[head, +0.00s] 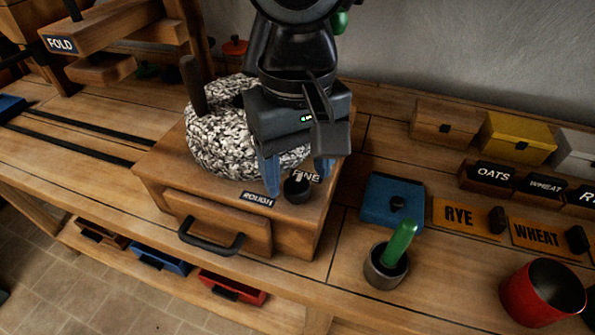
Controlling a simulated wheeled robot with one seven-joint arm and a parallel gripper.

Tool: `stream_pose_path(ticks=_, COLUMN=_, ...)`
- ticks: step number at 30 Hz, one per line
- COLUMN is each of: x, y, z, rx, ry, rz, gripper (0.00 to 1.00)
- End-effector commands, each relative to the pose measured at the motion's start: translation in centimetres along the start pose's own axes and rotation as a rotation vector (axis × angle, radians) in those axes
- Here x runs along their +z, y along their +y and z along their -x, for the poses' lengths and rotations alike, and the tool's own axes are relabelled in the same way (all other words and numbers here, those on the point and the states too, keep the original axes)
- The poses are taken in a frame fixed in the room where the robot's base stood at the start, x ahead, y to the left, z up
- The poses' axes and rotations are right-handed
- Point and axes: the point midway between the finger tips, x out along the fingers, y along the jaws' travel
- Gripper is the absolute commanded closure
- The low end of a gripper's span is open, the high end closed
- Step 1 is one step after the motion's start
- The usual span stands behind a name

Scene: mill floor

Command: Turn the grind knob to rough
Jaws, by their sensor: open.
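The grind knob (297,188) is a small black round knob on the top front right of the wooden mill box (160,166). A dark ROUGH label (258,199) lies to its left, and a FINE label (308,176), partly covered, lies behind it to the right. A pale mark shows on the knob's upper side, toward the FINE label. My gripper (298,180) is over the knob, with blue fingers apart, one to its left and one to its right. I cannot tell whether either finger touches it.
A speckled millstone (215,135) stands close behind my gripper on the box. A drawer (218,225) with a black handle is in front. A blue box (392,201), a cup (386,270) with a green handle, and a red pot (542,295) stand to the right.

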Motion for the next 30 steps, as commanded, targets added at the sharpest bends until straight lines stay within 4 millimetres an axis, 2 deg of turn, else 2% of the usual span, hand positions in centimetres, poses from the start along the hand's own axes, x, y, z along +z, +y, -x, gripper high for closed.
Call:
stream_pose_path(ticks=6, x=0.0, y=0.0, z=-1.7, rx=0.001, ry=0.000, rz=0.002, gripper=0.37)
stream_pose_path(ticks=14, x=0.0, y=0.0, z=-1.9, rx=0.000, ry=0.001, rz=0.002, gripper=0.37)
stream_pose_path(ticks=30, x=0.0, y=0.0, z=-1.8, rx=0.000, ry=0.001, rz=0.001, gripper=0.87)
